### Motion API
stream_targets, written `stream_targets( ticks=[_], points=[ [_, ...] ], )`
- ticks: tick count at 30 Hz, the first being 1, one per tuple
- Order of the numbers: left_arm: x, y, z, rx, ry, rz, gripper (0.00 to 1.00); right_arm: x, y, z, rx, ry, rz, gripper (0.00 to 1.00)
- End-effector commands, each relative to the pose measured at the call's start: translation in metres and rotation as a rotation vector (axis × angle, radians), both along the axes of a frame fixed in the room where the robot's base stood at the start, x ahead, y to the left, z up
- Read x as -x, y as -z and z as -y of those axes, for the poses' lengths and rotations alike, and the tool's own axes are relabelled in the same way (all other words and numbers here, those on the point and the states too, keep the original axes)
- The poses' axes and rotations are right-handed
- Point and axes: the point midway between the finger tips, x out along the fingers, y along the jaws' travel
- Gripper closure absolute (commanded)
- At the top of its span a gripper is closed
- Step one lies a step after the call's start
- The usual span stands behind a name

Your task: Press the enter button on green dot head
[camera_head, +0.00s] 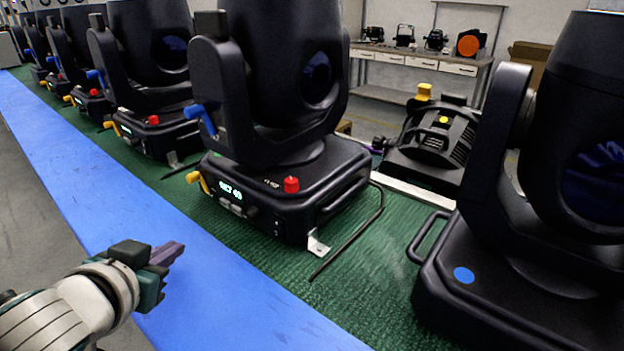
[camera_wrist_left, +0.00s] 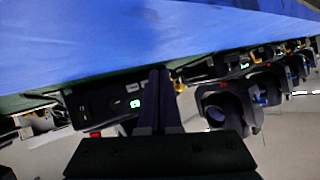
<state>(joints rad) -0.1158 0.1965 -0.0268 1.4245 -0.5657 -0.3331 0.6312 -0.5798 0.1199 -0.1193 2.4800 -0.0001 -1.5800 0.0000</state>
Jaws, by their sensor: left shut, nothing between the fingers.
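The nearest head with a lit display is the black moving head (camera_head: 285,185) in the middle of the head view. Its base has a green-lit display (camera_head: 231,190), small controls below it, a red knob and a yellow lever. My left gripper (camera_head: 176,250) is shut and empty over the blue strip, left of and apart from that base. In the left wrist view, which looks upside down, the shut fingers (camera_wrist_left: 159,78) point towards a black base (camera_wrist_left: 102,104) with a small green display. My right gripper is not in view.
A moving head with a blue dot (camera_head: 464,274) stands at the right. Several similar heads (camera_head: 150,130) line up at the far left on green matting (camera_head: 365,262). The blue strip (camera_head: 225,290) in front is clear. A bent black rod (camera_head: 350,246) lies by the middle head.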

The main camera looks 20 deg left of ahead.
Motion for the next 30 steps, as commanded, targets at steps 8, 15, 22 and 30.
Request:
stream_targets(
  ticks=[8, 15, 22, 30],
  points=[
    [-0.001, -0.001, 0.000, 0.000, 0.000, -0.001, 1.00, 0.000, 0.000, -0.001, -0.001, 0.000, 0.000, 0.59],
    [-0.018, 0.001, 0.008, 0.001, 0.001, 0.001, 1.00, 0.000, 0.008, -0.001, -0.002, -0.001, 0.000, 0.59],
    [-0.049, 0.002, 0.021, 0.002, 0.001, 0.001, 1.00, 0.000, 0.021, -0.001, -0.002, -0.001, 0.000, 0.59],
    [-0.075, 0.001, 0.031, 0.001, 0.000, 0.000, 1.00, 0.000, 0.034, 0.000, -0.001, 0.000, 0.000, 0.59]
  ],
)
